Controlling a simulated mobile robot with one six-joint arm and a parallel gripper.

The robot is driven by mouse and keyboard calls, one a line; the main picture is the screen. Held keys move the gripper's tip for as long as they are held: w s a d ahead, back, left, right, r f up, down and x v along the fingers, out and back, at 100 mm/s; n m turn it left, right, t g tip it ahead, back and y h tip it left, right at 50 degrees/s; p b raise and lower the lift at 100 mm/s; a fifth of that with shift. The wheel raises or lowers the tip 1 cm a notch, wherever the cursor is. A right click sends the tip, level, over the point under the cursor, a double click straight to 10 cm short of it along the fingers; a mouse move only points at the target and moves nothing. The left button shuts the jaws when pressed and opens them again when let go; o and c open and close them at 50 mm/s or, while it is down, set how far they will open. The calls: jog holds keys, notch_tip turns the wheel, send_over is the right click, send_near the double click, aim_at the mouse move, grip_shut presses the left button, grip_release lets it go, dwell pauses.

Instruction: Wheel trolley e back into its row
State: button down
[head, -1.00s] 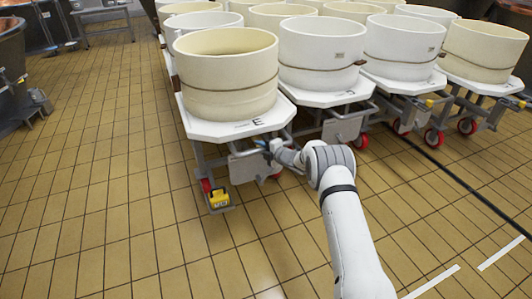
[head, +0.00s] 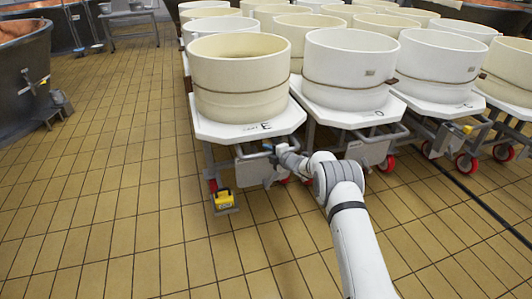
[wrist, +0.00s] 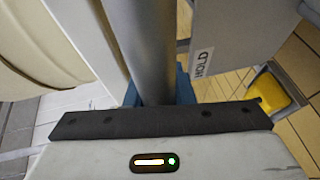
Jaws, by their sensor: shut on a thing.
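Trolley e (head: 225,133) stands at the near left corner of the block of trolleys in the head view, its white top marked E. It carries a cream round tub (head: 240,75). My gripper (head: 274,153) is at the trolley's near side, below the top. In the wrist view my gripper (wrist: 158,92) is shut around a grey metal bar (wrist: 145,45) of the trolley. A yellow pedal (head: 223,198) is at the trolley's near left foot and also shows in the wrist view (wrist: 277,92).
A trolley marked D (head: 350,116) with a white tub stands close on the right of trolley e. More trolleys with tubs stand behind and to the right. A dark vat (head: 22,75) is at the far left. Tiled floor (head: 100,200) lies clear at left and in front. A black cable (head: 480,203) lies at right.

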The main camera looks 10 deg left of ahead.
jog(key=shift+w+d+r, duration=0.3)
jog(key=shift+w+d, duration=0.05)
jog(key=shift+d, duration=0.15)
jog(key=c, duration=1.6)
grip_release()
jog(key=o, duration=0.3)
jog(key=shift+s+a, duration=0.2)
jog(key=shift+a, duration=0.05)
jog(key=shift+o, duration=0.2)
jog(key=shift+s+a+f, duration=0.15)
jog(key=p+v, duration=0.2)
jog(key=v, duration=0.6)
jog(key=shift+p, duration=0.35)
